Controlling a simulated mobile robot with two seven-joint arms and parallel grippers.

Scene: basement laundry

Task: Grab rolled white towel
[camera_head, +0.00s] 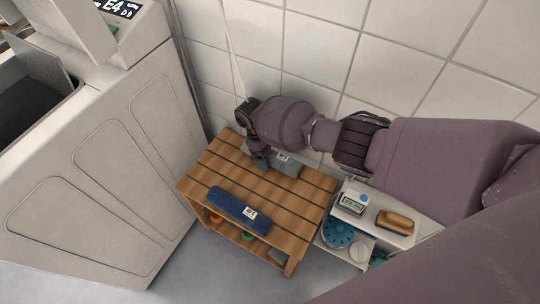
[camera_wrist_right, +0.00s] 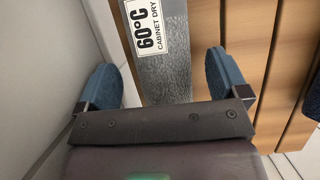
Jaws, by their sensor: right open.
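A rolled towel (camera_head: 287,166) with a white label lies at the wall side of the wooden slatted bench (camera_head: 225,168). It looks grey, and no plainly white roll shows. In the right wrist view the grey roll (camera_wrist_right: 165,70) has a "60°C CABINET DRY" label and runs between the two blue fingertips. My right gripper (camera_head: 259,160) is open over one end of this roll, partly hiding it in the head view. The right wrist view shows the open gripper (camera_wrist_right: 162,80) with gaps on both sides of the roll. My left gripper is not in view.
A navy rolled towel (camera_head: 227,205) lies along the bench's front. A large white machine (camera_head: 120,150) stands left. A small white shelf unit (camera_head: 388,236) at the right holds a brush (camera_head: 396,222) and a labelled box (camera_head: 352,203). The tiled wall is close behind.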

